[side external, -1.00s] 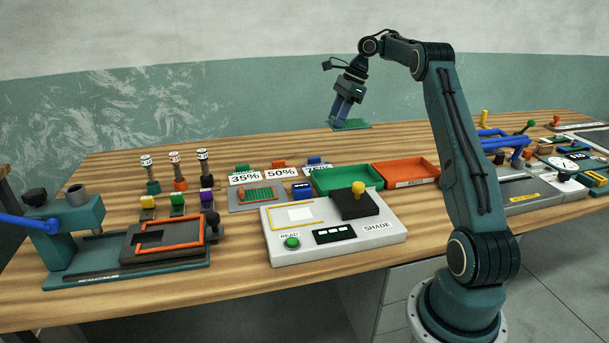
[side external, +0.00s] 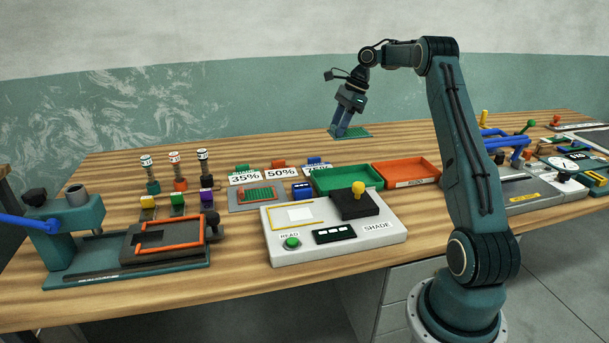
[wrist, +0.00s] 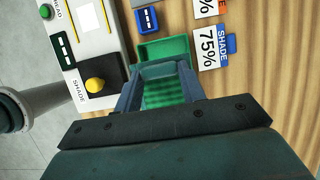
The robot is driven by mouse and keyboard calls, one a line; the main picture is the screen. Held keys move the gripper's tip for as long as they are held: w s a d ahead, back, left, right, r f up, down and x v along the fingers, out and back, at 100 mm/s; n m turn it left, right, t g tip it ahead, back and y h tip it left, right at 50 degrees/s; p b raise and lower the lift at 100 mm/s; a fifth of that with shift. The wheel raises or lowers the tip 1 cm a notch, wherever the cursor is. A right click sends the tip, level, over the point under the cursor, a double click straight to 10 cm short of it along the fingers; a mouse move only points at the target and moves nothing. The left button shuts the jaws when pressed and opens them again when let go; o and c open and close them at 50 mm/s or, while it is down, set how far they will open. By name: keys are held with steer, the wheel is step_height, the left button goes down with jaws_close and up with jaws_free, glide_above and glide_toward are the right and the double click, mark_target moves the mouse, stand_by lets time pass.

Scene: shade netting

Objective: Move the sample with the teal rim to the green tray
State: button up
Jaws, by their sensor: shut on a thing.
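My gripper (side external: 341,130) is shut on a green mesh sample (side external: 357,132) and holds it roughly flat in the air, beyond the trays in the side view. In the wrist view the sample (wrist: 160,92) sits between my two fingers, with a teal rim along its edge. The fingers cover parts of its sides. The green tray (side external: 345,187) stands on the bench, nearer the side camera than the sample, and looks empty. In the wrist view the tray (wrist: 150,49) shows just past the sample, partly hidden by it.
An orange tray (side external: 408,183) stands right beside the green one. The shade reader (side external: 335,245) with its yellow knob (side external: 358,188) lies in front. Percentage cards (side external: 281,173) and a red-rimmed green sample (side external: 257,195) are to the left. The bench behind the cards is clear.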

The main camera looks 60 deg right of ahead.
mark_target(356, 133)
step_height(356, 133, down, 13)
steer(key=shift+f, duration=0.1)
stand_by(0.4)
steer(key=shift+f, duration=2.05)
steer(key=shift+f, duration=0.1)
steer(key=o, duration=1)
steer(key=shift+c, duration=0.2)
steer(key=v, duration=1.2)
